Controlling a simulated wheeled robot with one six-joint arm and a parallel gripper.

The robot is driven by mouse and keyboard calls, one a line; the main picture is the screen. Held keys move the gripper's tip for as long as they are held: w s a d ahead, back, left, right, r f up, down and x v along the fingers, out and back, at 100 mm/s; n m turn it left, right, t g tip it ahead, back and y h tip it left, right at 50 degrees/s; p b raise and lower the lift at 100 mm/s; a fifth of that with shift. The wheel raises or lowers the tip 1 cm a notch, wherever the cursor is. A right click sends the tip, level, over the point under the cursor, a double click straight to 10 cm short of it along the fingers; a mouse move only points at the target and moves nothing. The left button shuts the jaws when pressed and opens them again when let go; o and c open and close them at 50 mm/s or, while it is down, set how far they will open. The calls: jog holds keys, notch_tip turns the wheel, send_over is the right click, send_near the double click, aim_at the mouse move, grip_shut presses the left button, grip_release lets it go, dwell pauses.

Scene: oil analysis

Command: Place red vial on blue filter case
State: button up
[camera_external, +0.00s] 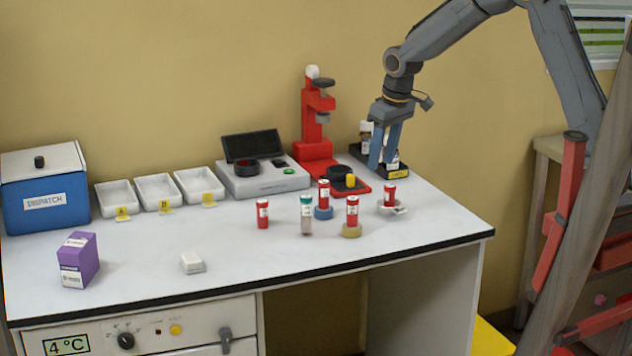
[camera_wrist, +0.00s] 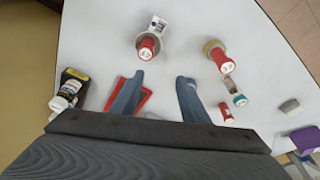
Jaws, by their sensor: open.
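My gripper (camera_external: 382,163) is open and empty, its fingers pointing down near the black rack at the back right; both fingers show in the wrist view (camera_wrist: 160,79). A red vial (camera_external: 323,190) stands upright on the round blue filter case (camera_external: 323,213), mid-table, left of my gripper. Other red vials stand nearby: one on a yellow-tan round case (camera_external: 351,231), one in a pale dish (camera_external: 400,210), and one (camera_external: 262,214) on the bare table. In the wrist view, the dish vial (camera_wrist: 148,47) and tan-case vial (camera_wrist: 220,60) show beyond the fingers; I cannot make out the blue case there.
A green-capped vial (camera_external: 306,213) stands between the red ones. The black rack (camera_external: 398,175) holds small bottles beside my fingers. A red press (camera_external: 316,130) stands at the back. White trays (camera_external: 157,192), a dispatch box (camera_external: 45,190) and a purple box (camera_external: 78,260) are left.

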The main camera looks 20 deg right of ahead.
jog(key=s+d+f+m, duration=0.2)
jog(key=s+d+f, duration=0.1)
jog(key=s+d, duration=0.7)
jog(key=s+d+f+m+g+h, duration=0.1)
jog(key=s+d+f+m, duration=0.2)
jog(key=s+d, duration=0.8)
jog(key=shift+s+d+f, duration=0.15)
jog(key=shift+s+d, duration=0.1)
jog(key=shift+d, duration=0.75)
